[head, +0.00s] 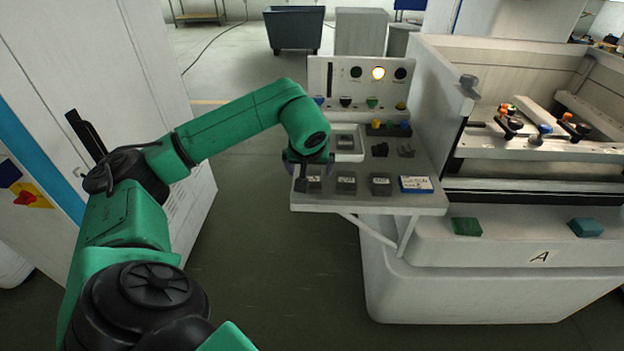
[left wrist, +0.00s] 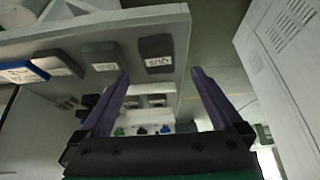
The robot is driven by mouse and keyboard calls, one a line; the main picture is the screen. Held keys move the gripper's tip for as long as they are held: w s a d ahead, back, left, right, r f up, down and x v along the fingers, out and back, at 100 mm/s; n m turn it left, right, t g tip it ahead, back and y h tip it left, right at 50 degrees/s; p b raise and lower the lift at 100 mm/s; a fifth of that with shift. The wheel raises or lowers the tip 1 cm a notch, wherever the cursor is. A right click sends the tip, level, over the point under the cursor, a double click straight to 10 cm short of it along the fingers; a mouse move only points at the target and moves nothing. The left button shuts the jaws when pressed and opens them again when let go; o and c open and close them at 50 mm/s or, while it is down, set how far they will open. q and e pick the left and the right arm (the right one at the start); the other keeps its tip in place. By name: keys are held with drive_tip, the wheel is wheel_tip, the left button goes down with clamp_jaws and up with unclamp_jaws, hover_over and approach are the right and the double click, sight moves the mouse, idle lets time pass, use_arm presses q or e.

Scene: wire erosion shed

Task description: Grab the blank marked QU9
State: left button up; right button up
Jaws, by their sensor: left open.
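The blank marked QU9 (left wrist: 157,48) is a dark grey block whose pale label appears upside down in the left wrist view. It sits at the end of the front row on the shelf, just beyond and between my fingertips. In the head view this blank (head: 314,184) is the leftmost of the front row, partly hidden by my gripper. My right gripper is not in view.
Two similar labelled blanks (head: 346,185) (head: 381,186) and a blue-and-white box (head: 416,184) continue the row rightward. A pale tray (head: 358,156) with a block stands behind, below a panel (head: 345,76) with a lit yellow lamp. The shelf's edge (head: 365,206) is close in front.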

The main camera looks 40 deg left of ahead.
sight(312, 179)
use_arm(q)
drive_tip(key=p+x, duration=0.2)
drive_tip(key=x, duration=0.4)
drive_tip(key=shift+w+f+p, duration=0.25)
drive_tip(key=shift+p, duration=0.05)
drive_tip(key=shift+w+a+f, duration=0.15)
drive_tip(key=shift+w+f, duration=0.05)
drive_tip(key=shift+f, duration=0.15)
drive_tip(key=c, duration=1.6)
drive_tip(key=shift+r, duration=0.15)
